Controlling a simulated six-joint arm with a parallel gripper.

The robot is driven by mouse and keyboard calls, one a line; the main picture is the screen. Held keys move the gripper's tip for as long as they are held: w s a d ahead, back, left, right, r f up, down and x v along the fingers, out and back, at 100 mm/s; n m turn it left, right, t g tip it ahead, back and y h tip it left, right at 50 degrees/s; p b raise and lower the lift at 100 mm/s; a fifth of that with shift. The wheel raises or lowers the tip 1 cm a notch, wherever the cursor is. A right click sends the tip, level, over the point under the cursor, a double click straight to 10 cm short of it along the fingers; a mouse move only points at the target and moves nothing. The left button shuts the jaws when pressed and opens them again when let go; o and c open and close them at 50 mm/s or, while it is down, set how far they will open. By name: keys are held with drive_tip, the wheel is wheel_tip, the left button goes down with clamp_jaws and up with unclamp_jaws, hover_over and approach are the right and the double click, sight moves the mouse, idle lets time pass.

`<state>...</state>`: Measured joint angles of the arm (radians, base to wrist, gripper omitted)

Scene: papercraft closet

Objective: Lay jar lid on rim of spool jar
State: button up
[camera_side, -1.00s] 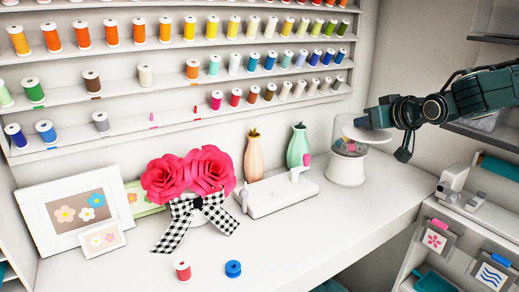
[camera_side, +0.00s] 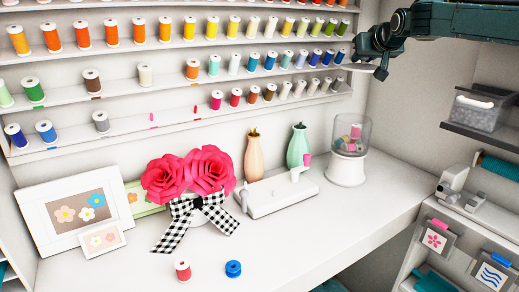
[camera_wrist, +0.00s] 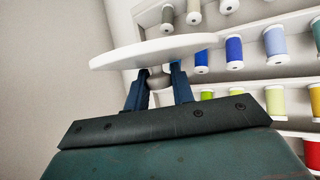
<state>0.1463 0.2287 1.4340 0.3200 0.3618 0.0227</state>
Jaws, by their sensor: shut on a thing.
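The spool jar (camera_side: 352,133) stands upright on the right part of the white counter. It is a clear jar on a white base, with several coloured spools inside and no lid on its top. My gripper (camera_side: 370,58) is at the top right of the side view, well above the jar. It is shut on the knob of the jar lid (camera_side: 352,68), a flat white disc. In the wrist view, my gripper's blue fingers (camera_wrist: 160,84) pinch the grey knob under the lid (camera_wrist: 150,51). The lid is clear of the jar.
Thread shelves (camera_side: 180,88) line the back wall close to the lid.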

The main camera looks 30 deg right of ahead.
drive_tip(key=shift+m+h, duration=0.4)
drive_tip(key=r, duration=0.4)
drive_tip(key=shift+w, duration=0.3)
drive_tip(key=shift+s+a+r+m+g+h, duration=0.1)
drive_tip(key=shift+r+m+g+h, duration=0.1)
drive_tip(key=shift+r, duration=0.3)
drive_tip(key=shift+a+r+m+g+h, duration=0.1)
drive_tip(key=shift+r+g, duration=0.1)
drive_tip(key=shift+r, duration=0.25)
drive_tip(key=shift+f, duration=0.15)
wheel_tip(320, 180, down, 20)
drive_tip(key=o, duration=1)
